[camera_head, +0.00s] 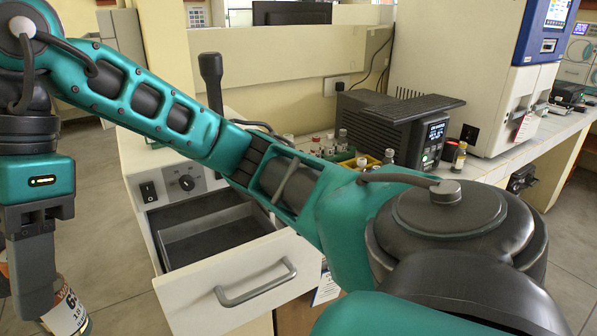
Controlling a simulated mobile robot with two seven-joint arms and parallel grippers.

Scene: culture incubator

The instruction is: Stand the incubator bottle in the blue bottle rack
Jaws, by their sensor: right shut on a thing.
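My right gripper (32,300) hangs fingers-down at the lower left edge and is shut on the incubator bottle (70,314). The bottle has a white label with dark print, and part of it is hidden behind the finger. Its lower end lies near the bottom of the picture, above the floor. The blue bottle rack cannot be made out in this view. My left gripper is not in view.
An open drawer (255,289) with an empty tray juts out below a white unit with a knob (187,183). Small capped vials (342,139) stand in coloured racks behind my arm. A dark box with a display (432,138) stands on the bench at right.

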